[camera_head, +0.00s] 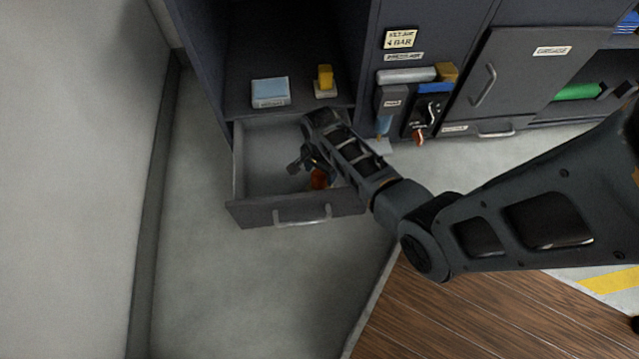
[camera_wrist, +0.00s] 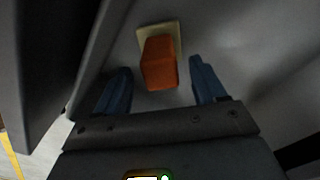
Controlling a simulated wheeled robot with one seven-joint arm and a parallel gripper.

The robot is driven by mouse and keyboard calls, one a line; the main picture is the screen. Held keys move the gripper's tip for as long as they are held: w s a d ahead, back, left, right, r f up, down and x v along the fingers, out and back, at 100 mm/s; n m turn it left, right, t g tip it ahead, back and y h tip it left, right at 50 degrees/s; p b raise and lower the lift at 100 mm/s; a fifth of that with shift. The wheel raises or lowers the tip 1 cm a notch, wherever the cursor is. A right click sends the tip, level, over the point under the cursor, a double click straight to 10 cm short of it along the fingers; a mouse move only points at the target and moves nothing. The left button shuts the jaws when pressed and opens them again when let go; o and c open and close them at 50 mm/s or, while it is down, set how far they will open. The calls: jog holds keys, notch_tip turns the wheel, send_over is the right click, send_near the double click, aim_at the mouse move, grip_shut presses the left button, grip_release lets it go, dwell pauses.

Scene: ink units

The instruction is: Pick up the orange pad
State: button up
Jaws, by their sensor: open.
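The orange pad (camera_wrist: 159,64) shows in the wrist view as an orange block on a pale, flat base (camera_wrist: 172,28). It lies inside the open drawer (camera_head: 267,163), and a bit of it shows in the head view (camera_head: 319,180), partly hidden by my arm. My gripper (camera_wrist: 161,86) is open and empty of any hold. Its two blue fingers stand to the left and right of the orange block, with gaps on both sides. In the head view the gripper (camera_head: 309,163) reaches down into the drawer.
The drawer front with its handle (camera_head: 302,216) sticks out from the dark cabinet. Above it, a shelf holds a light blue block (camera_head: 270,90) and a yellow block (camera_head: 325,77). Tools hang at the right of the cabinet (camera_head: 425,105). The floor left of the drawer is clear.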

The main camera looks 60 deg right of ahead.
notch_tip(320, 180, down, 4)
jog(key=shift+b, duration=0.95)
jog(key=shift+r, duration=0.1)
jog(key=c, duration=1.2)
jog(key=shift+o, duration=0.2)
notch_tip(320, 180, up, 10)
jog(key=p, duration=0.5)
jog(key=shift+a+p, duration=0.1)
jog(key=shift+p, duration=0.2)
